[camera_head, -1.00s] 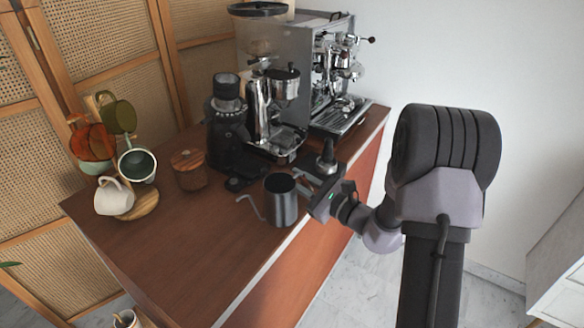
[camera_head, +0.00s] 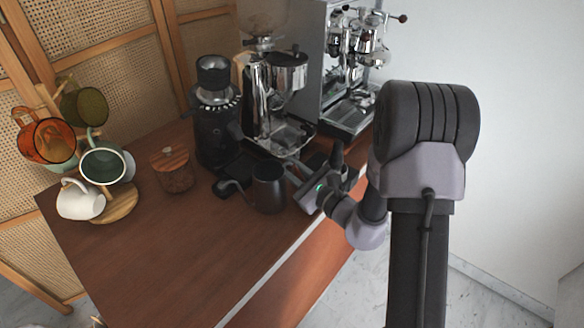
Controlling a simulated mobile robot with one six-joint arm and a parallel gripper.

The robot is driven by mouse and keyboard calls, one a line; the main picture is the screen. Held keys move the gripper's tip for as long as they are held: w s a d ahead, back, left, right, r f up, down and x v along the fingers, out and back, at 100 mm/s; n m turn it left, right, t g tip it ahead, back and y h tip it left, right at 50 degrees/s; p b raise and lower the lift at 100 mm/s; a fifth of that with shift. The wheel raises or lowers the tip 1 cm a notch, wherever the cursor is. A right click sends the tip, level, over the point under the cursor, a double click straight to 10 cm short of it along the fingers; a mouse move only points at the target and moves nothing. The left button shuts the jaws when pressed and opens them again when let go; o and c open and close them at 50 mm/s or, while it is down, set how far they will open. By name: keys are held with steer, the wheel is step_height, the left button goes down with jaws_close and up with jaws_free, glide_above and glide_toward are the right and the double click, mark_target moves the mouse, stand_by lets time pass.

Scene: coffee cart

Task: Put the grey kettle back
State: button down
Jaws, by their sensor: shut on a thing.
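The grey kettle (camera_head: 268,190) is upright near the right front edge of the brown counter, with its spout to the left. My gripper (camera_head: 294,184) comes in from the right and is shut on the kettle's right side, where the handle would be. The handle and fingertips are mostly hidden. A flat black base or pad (camera_head: 236,168) lies just behind and left of the kettle, partly hidden by it. I cannot tell whether the kettle touches the counter or hangs just above it.
A black grinder (camera_head: 214,125) stands behind the pad, with a chrome grinder (camera_head: 268,95) and an espresso machine (camera_head: 345,75) to its right. A wooden-lidded jar (camera_head: 173,170) and a mug stand (camera_head: 122,207) are at left. The front left counter (camera_head: 150,265) is clear.

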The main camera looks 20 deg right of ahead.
steer(key=shift+f, duration=0.1)
steer(key=c, duration=1.3)
jaws_free()
